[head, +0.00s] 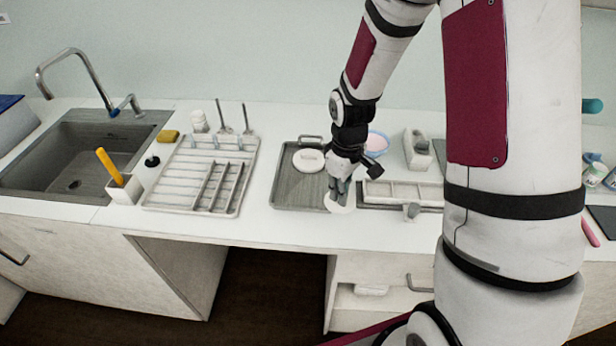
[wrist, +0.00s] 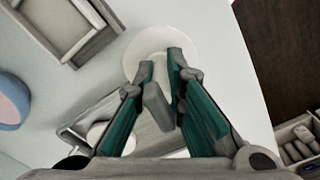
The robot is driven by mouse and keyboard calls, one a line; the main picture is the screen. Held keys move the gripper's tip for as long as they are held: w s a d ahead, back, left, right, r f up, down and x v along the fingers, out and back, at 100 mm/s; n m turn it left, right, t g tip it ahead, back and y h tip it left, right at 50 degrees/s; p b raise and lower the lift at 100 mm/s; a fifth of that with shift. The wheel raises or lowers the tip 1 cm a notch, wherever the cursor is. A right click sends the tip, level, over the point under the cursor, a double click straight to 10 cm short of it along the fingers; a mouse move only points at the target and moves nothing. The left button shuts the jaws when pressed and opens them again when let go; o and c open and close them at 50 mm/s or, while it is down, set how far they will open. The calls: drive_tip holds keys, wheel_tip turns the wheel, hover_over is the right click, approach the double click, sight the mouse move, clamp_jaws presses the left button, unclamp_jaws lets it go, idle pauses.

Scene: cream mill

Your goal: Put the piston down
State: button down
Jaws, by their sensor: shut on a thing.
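My gripper (head: 340,187) is shut on the piston (head: 340,206), a pale round disc with a grey stem. In the wrist view, the grey stem (wrist: 157,106) stands between the two fingers of my gripper (wrist: 162,68), and the pale disc shows beyond the fingertips. The piston is at the front right corner of a grey tray (head: 285,192), close to the counter's front edge. I cannot tell whether its disc touches the surface. The fingers hide part of the stem.
A white round piece (head: 309,160) lies on the tray. A pale compartment box (head: 395,193) stands close on the right, with a pink and blue bowl (head: 378,143) behind. A white drainer rack (head: 190,172) and a sink (head: 75,155) are left. Clear counter (head: 262,205) lies between rack and tray.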

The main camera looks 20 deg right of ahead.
drive_tip(key=s, duration=0.1)
drive_tip(key=s+n, duration=0.1)
drive_tip(key=s, duration=0.1)
drive_tip(key=s+d+n, duration=0.1)
drive_tip(key=s, duration=0.1)
drive_tip(key=shift+r+p, duration=0.35)
drive_tip(key=shift+p, duration=0.05)
hover_over(316, 187)
drive_tip(key=shift+s+f, duration=0.35)
drive_tip(key=shift+f, duration=0.35)
drive_tip(key=shift+w+f+p, duration=0.2)
drive_tip(key=shift+f+p, duration=0.15)
drive_tip(key=shift+f, duration=0.55)
drive_tip(key=shift+w+f+p, duration=0.2)
drive_tip(key=shift+f+p, duration=0.1)
drive_tip(key=shift+f, duration=0.6)
drive_tip(key=shift+f, duration=0.1)
drive_tip(key=c, duration=1.7)
unclamp_jaws()
drive_tip(key=shift+o, duration=0.2)
